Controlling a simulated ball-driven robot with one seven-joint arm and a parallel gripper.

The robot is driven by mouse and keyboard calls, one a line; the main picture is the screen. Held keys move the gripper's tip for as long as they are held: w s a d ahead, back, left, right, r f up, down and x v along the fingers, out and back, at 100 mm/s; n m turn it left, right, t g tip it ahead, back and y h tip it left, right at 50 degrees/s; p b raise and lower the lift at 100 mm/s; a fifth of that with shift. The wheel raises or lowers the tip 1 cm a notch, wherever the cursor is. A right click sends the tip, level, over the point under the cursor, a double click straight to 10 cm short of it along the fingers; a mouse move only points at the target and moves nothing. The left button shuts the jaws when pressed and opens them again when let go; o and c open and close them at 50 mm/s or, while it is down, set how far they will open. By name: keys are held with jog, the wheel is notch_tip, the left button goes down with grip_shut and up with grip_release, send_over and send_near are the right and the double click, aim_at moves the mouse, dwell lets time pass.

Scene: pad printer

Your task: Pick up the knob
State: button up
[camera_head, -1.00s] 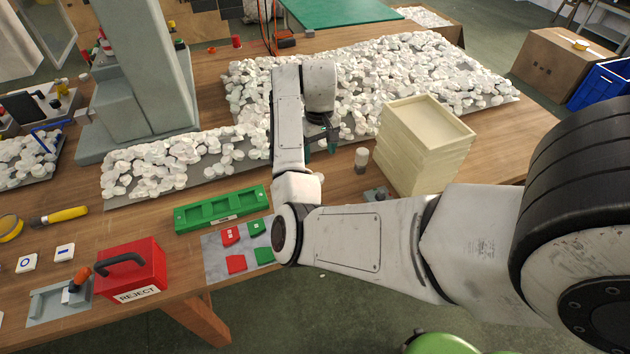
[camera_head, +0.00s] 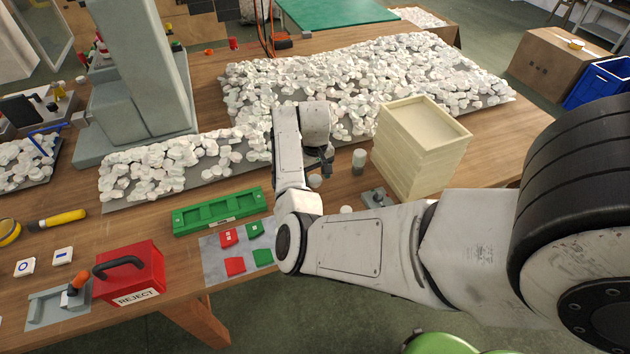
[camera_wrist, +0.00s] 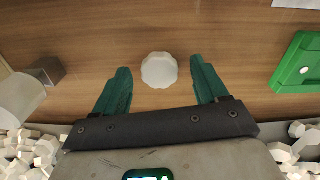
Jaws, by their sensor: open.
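A white many-sided knob (camera_wrist: 159,70) stands on the wooden table in the wrist view, seen from above. It shows centrally in the gap between the two green fingertips. My gripper (camera_wrist: 160,78) is open, with a finger to each side of the knob and nothing held. I cannot tell how far above the knob the fingertips are. In the head view my gripper (camera_head: 321,170) is partly hidden by my arm, and a small white piece (camera_head: 315,181), likely the same knob, shows just below it.
A green tray (camera_head: 218,212) and red REJECT box (camera_head: 130,275) are at left. White pieces (camera_head: 350,85) fill the grey mat behind. Bare wood surrounds the knob.

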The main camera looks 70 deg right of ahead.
aim_at(315, 178)
jog(key=shift+c, duration=0.2)
jog(key=c, duration=1.1)
jog(key=shift+r, duration=0.15)
jog(key=shift+r, duration=0.2)
notch_tip(315, 178, up, 2)
jog(key=shift+r, duration=0.2)
jog(key=s+a+r+p, duration=0.5)
jog(key=s+a+r, duration=0.2)
jog(key=s+r, duration=0.3)
jog(key=shift+s, duration=1)
